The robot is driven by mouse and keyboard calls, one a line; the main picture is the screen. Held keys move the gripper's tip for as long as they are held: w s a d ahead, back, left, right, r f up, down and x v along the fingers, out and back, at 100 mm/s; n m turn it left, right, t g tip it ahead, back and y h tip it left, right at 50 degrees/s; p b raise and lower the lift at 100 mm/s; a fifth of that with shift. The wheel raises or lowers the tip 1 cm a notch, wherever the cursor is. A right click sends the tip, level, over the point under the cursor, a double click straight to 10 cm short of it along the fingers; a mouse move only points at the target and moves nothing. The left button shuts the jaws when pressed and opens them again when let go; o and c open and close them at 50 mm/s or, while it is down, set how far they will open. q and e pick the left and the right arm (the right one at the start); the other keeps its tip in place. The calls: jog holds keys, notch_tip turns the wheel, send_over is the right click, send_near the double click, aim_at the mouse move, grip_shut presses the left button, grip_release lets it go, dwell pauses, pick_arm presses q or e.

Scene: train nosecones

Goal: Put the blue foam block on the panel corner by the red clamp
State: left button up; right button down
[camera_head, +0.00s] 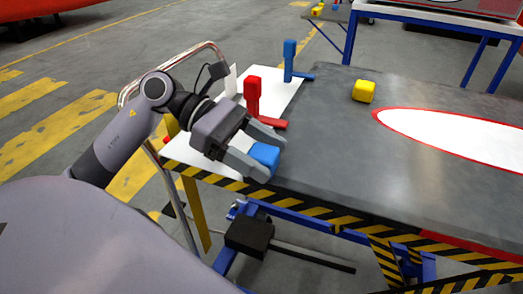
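The blue foam block (265,154) is between the fingertips of my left gripper (263,152). The fingers appear closed on its sides. It is over the near right corner of the white panel (281,93), close to the table's front edge. Whether it touches the surface below I cannot tell. The red clamp (253,97) stands upright at the panel's right side, behind my gripper, with its foot reaching right. My gripper and arm hide part of the panel. My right gripper is not in view.
A blue clamp (290,62) stands at the panel's far right. A yellow block (364,91) lies on the dark grey tabletop (330,140). A white piece with a red rim (460,138) lies at right. Black and yellow tape marks the table's front edge.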

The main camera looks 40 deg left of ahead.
pick_arm(q)
jog(key=shift+o, duration=0.3)
jog(key=shift+r, duration=0.15)
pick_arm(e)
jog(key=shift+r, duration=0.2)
pick_arm(q)
jog(key=b+v, duration=0.2)
jog(key=v, duration=1)
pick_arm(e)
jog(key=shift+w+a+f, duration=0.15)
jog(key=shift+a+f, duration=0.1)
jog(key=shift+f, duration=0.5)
pick_arm(q)
jog(key=shift+s, duration=0.1)
